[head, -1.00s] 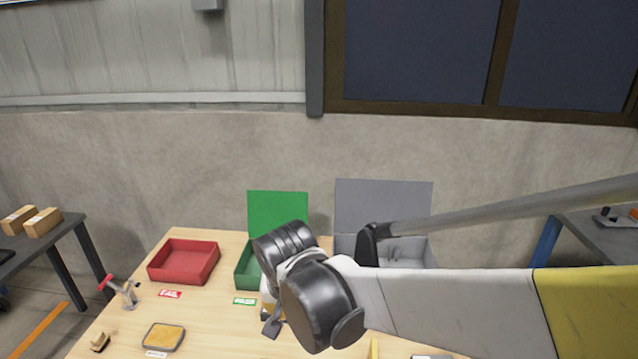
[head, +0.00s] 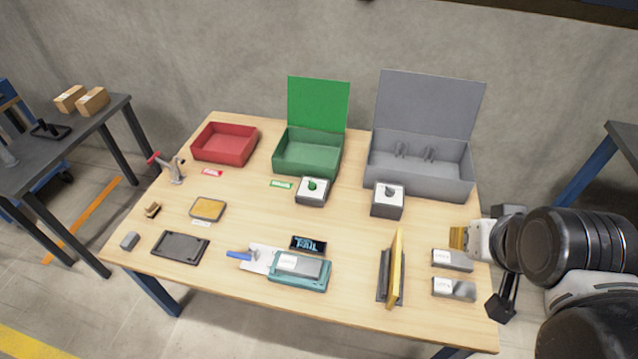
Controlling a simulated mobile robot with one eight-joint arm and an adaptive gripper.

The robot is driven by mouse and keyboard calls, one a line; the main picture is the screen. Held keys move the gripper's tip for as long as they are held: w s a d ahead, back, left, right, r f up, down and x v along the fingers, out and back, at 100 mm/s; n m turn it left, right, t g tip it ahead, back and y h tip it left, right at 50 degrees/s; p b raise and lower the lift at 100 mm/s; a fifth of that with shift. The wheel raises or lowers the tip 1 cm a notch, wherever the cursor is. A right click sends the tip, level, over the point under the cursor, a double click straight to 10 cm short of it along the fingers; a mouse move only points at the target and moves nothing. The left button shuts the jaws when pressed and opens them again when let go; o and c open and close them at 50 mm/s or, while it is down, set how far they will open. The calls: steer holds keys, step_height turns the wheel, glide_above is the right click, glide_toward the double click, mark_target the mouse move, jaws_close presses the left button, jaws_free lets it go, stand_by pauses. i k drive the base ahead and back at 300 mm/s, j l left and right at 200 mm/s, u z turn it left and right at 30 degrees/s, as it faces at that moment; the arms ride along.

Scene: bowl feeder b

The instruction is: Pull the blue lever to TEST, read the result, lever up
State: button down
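The blue lever (head: 240,254) lies low at the left side of a teal tester (head: 300,280) near the front of the table, pointing left over a pale plate. A light grey block with a white label (head: 298,265) sits on the tester. Behind it a small dark display (head: 308,244) shows light blue letters, too small to read surely. My gripper (head: 460,238) is over the table's right edge, well right of the lever and apart from it. A yellowish piece shows at its end; I cannot tell whether it is held. The finger opening is not clear.
A yellow upright plate in a dark stand (head: 393,270) is between my gripper and the tester. Two labelled grey blocks (head: 453,288) lie at the right. Red (head: 222,160), green (head: 305,170) and grey (head: 420,185) bins line the back. Two button boxes stand before them.

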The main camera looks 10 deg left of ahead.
mark_target(246, 257)
steer(key=i+j+u, duration=0.1)
steer(key=u, duration=0.25)
steer(key=j+u, duration=0.1)
steer(key=u, duration=0.3)
steer(key=i+u, duration=0.15)
steer(key=u, duration=0.2)
